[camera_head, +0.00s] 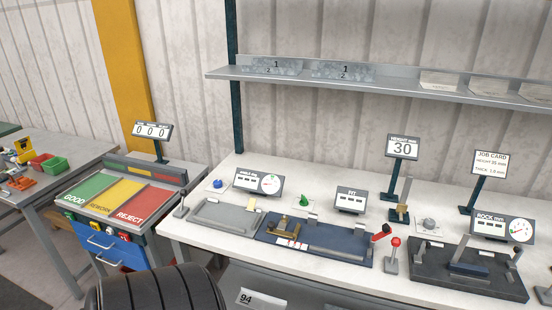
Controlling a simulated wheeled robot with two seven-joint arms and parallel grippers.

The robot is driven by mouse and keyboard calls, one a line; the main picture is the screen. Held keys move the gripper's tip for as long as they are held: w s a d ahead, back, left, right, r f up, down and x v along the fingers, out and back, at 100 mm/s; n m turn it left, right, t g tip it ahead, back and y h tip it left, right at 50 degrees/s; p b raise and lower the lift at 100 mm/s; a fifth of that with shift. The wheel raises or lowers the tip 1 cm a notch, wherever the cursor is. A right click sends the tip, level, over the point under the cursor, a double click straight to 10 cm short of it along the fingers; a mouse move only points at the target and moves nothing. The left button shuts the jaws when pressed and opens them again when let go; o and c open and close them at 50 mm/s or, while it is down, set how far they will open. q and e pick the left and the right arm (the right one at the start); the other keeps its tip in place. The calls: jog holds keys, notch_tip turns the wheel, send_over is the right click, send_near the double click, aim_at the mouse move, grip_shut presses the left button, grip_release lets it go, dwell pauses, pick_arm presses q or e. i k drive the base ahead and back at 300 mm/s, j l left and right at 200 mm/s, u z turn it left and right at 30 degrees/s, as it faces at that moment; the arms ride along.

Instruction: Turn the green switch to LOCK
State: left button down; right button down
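A small green switch (303,201) sits on the white bench top (330,228), behind the blue fixture (315,240) and left of the FIT display (351,200). It has a pale base. The green part stands up from this base. Its markings are too small to read, so I cannot tell which position it points to. Neither of my grippers shows in the head view.
A blue knob (217,184) and a grey knob (429,224) stand on the same bench. A red-handled lever (381,232) and a red-knobbed lever (393,255) stand near the front edge. A shelf (400,88) runs above. Displays crowd the back right.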

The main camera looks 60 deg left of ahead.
aim_at(304, 202)
jog(key=u, duration=1.65)
